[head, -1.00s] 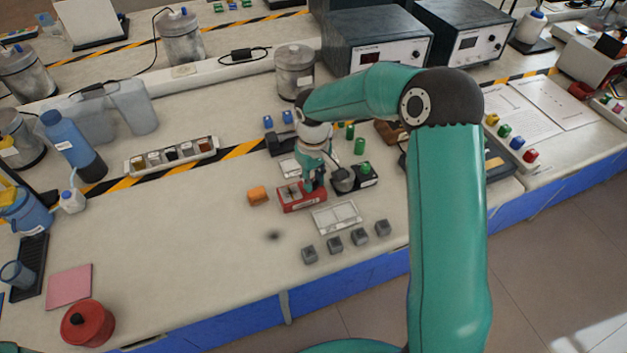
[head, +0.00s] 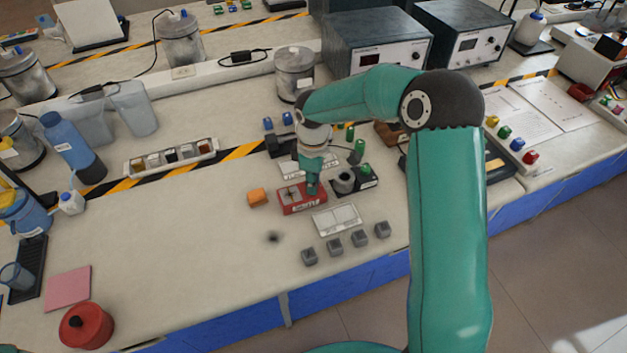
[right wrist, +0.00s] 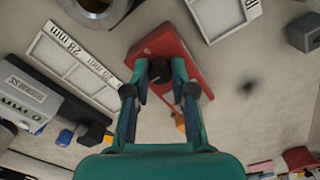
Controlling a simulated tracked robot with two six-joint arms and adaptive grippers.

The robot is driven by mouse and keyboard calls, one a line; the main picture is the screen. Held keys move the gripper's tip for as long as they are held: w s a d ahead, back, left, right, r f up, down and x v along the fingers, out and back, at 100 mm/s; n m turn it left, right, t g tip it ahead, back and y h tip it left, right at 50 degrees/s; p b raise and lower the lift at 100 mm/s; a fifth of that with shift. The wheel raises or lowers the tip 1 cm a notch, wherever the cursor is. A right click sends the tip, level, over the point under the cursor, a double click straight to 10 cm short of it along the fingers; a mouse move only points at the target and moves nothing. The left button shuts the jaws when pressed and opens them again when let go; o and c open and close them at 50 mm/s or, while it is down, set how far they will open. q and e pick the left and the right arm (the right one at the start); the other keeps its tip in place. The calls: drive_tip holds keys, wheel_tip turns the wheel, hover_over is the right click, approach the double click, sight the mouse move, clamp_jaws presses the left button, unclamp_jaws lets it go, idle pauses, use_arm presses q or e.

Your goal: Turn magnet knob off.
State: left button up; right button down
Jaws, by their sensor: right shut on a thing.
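The red magnet base (head: 290,199) lies on the bench in the middle of the head view. It also shows in the right wrist view (right wrist: 172,50), at a slant. Its black knob (right wrist: 160,70) is between my fingertips in the wrist view. My right gripper (head: 312,190) points down at the right part of the base, and its fingers (right wrist: 160,84) are shut on the knob. The knob's mark and angle cannot be made out. In the head view the gripper hides the knob. My left gripper is not in view.
A black device with a grey round part (head: 344,181) stands close right of the base. An orange block (head: 258,197) lies to its left. A white framed plate (head: 337,219) and several grey cubes (head: 333,244) lie in front.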

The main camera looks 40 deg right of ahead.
drive_tip(key=shift+w+r, duration=0.1)
drive_tip(key=shift+r, duration=0.05)
drive_tip(key=c, duration=1)
unclamp_jaws()
drive_tip(key=shift+o, duration=0.2)
wheel_tip(320, 180, up, 12)
